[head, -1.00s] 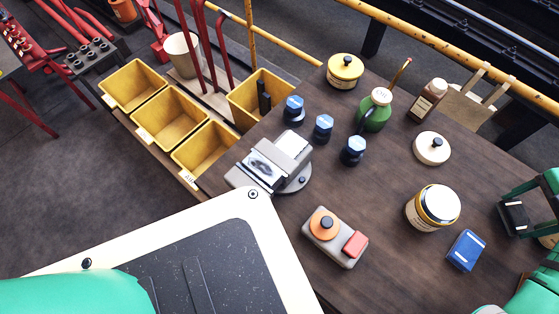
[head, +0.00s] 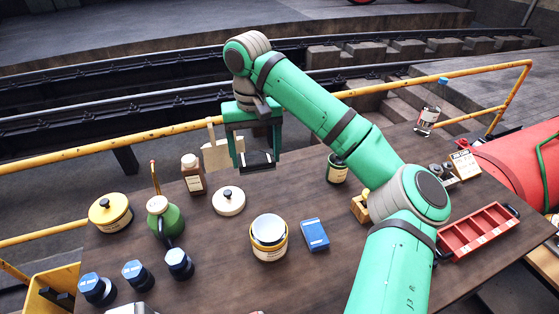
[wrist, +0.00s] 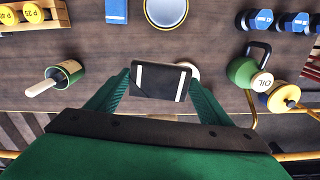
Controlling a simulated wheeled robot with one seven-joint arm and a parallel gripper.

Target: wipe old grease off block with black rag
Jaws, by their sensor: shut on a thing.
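My gripper (head: 257,158) is shut on the black rag (wrist: 160,82), a small dark folded pad with white stripes. The rag (head: 258,164) hangs between the fingertips in the head view, over the far edge of the bench, apart from other things. In the wrist view my gripper (wrist: 158,84) has a finger on each side of it. The block was in the grey vise in the earlier head view. Now only a pale sliver of the vise (head: 130,309) shows at the bottom edge, and the block cannot be made out.
A red tray (head: 480,232) stands right. A yellow rail (head: 110,140) runs behind.

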